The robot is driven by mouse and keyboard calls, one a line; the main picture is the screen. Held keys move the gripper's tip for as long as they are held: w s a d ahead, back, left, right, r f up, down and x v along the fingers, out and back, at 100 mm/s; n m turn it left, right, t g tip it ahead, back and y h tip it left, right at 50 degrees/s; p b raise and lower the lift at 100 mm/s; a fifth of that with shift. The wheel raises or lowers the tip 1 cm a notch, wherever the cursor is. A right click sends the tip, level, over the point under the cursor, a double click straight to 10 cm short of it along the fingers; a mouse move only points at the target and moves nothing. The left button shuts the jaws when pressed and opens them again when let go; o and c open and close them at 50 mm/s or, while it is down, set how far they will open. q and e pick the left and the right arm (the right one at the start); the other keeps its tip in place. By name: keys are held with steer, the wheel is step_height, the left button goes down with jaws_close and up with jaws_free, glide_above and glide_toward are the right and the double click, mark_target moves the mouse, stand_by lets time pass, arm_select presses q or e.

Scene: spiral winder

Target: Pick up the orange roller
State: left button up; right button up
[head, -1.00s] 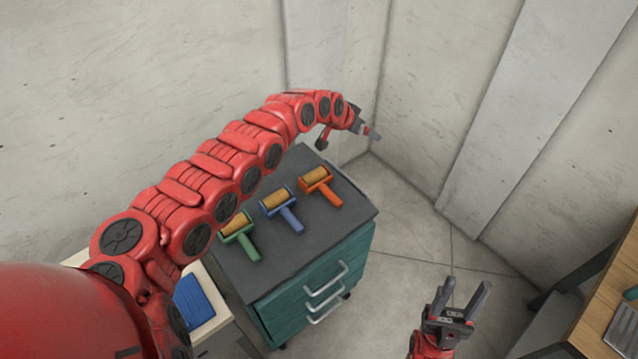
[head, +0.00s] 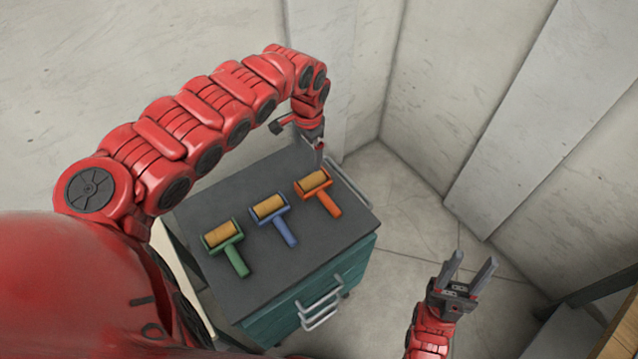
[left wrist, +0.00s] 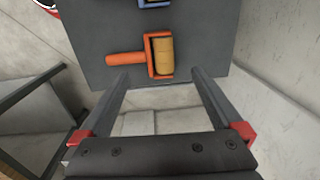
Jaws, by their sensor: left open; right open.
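The orange roller (head: 327,203) lies on the dark top of a teal drawer cabinet, the rightmost of three rollers there. Its tan cylinder is at the far end and its handle points toward the cabinet's front. In the left wrist view the orange roller (left wrist: 127,58) lies beyond the fingertips, its handle to the left. My left gripper (head: 319,158) points down just behind the orange roller, near the cabinet's far edge. It is open and empty in the left wrist view (left wrist: 160,78). My right gripper (head: 471,266) is open and empty, away from the cabinet at the lower right.
A blue roller (head: 287,237) and a green roller (head: 234,262) lie to the left on the cabinet top (head: 290,272). Concrete walls (head: 470,70) stand behind and to the right. A wooden table (head: 620,325) edges in at the lower right.

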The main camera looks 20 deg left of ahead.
arm_select(q)
steer(key=f, duration=0.2)
steer(key=p, duration=0.2)
glide_above(306, 185)
steer(key=f, duration=0.7)
steer(key=shift+d+f, duration=0.3)
steer(key=shift+d, duration=0.1)
steer(key=shift+a+f, duration=0.15)
steer(key=shift+f, duration=0.35)
steer(key=shift+f+p, duration=0.3)
steer(key=shift+f, duration=0.2)
step_height(306, 185, down, 4)
steer(key=shift+s+r+p, duration=0.1)
steer(key=shift+p, duration=0.4)
steer(key=shift+a+f, duration=0.2)
steer(key=shift+f, duration=0.1)
steer(key=c, duration=1.5)
steer(key=shift+o, duration=0.2)
